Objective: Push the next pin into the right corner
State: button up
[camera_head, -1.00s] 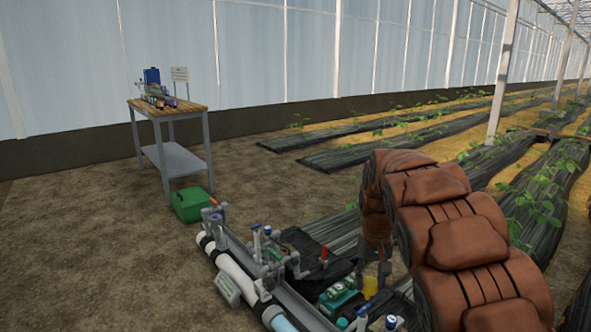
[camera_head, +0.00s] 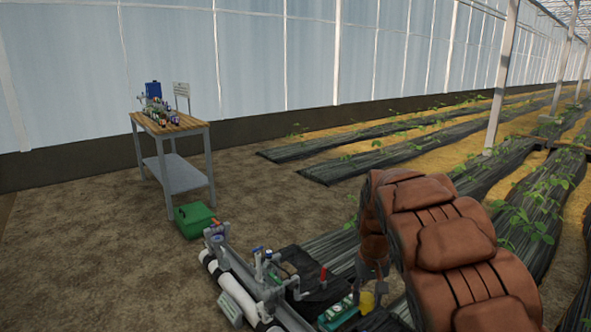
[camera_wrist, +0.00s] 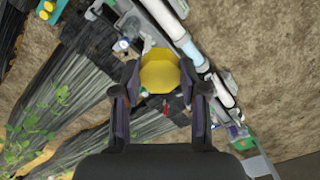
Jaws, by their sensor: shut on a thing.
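My gripper (camera_wrist: 160,80) is shut on a yellow, many-sided block (camera_wrist: 160,70), which sits between its two dark fingers in the wrist view. In the head view the yellow block (camera_head: 367,302) shows below my brown padded arm, close to the skid's right side. The gripper fingers there are small and partly hidden by the arm. The skid (camera_head: 248,284) runs along the ground with white pipes, valves and fittings; its lower end is cut off by the frame. I cannot make out a pin or its corner in either view; the block may cover what lies behind it.
A green box (camera_head: 195,220) stands on the soil beyond the skid. A workbench (camera_head: 172,124) with a wooden top and cluttered items stands behind it. Plastic-covered plant rows (camera_head: 400,160) lie to the right. The soil at left is clear.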

notch_tip(320, 180, up, 15)
jog(key=s+p, duration=0.2)
jog(key=p, duration=1.9)
jog(key=shift+d+r+p, duration=0.2)
jog(key=shift+d+p, duration=0.05)
jog(key=shift+p, duration=0.1)
